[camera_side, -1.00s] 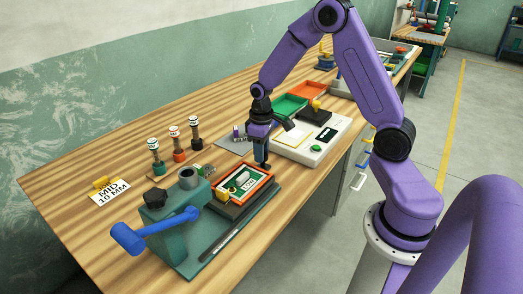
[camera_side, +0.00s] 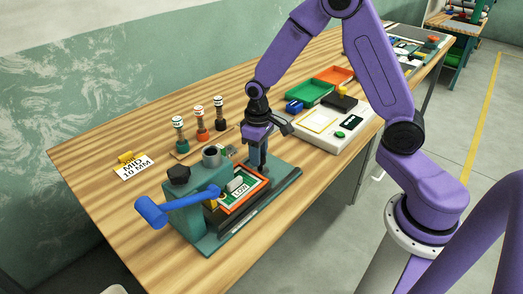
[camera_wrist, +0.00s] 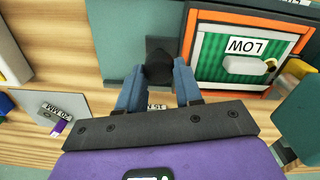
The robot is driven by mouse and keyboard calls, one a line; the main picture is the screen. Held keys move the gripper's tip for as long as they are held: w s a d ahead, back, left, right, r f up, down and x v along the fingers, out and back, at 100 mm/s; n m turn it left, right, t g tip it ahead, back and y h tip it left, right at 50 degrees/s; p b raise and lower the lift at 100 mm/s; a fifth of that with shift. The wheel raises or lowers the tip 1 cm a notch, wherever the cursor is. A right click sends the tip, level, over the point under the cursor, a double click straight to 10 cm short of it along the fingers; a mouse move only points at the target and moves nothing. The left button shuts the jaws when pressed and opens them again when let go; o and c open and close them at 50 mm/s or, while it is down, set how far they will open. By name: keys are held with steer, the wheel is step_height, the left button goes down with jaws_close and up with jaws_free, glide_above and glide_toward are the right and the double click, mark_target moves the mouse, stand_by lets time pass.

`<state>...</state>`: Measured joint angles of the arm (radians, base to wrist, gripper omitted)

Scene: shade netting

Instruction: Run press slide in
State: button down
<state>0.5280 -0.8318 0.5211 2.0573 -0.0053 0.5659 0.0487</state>
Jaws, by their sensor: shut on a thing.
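The slide (camera_wrist: 193,35) is an orange-framed tray with a green striped insert, a "LOW" label and a pale rounded piece. In the side view the slide (camera_side: 262,184) lies on the teal base plate (camera_side: 283,187), its near-press end under the teal press (camera_side: 188,218). The press has a blue lever (camera_side: 151,211) and a black knob on top. My gripper (camera_wrist: 158,84) is shut on a black handle (camera_wrist: 160,66) beside the slide's frame. In the side view my gripper (camera_side: 258,168) is at the slide's end away from the press. The press partly hides the slide.
Three posts with green, orange and black bases (camera_side: 200,124) stand behind the press. A "MID 10 MM" card (camera_side: 134,167) lies at left. A white device (camera_side: 340,120) and green and orange trays (camera_side: 310,93) stand further back. The front table edge is near the base plate.

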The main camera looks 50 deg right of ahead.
steer(key=shift+a, duration=0.4)
steer(key=c, duration=0.9)
jaws_free()
steer(key=shift+o, duration=0.7)
steer(key=shift+d, duration=0.1)
steer(key=shift+r, duration=0.1)
step_height(320, 180, up, 17)
steer(key=shift+r, duration=0.2)
steer(key=s+f+n, duration=0.1)
steer(key=s+n, duration=0.2)
steer(key=s, duration=0.6)
steer(key=s+a+f+n, duration=0.1)
steer(key=s+f+n, duration=0.1)
steer(key=s, duration=0.7)
steer(key=s+f+n, duration=0.2)
steer(key=s+n, duration=0.2)
steer(key=s, duration=0.5)
steer(key=shift+a+f+n, duration=0.15)
steer(key=shift+a+n, duration=0.15)
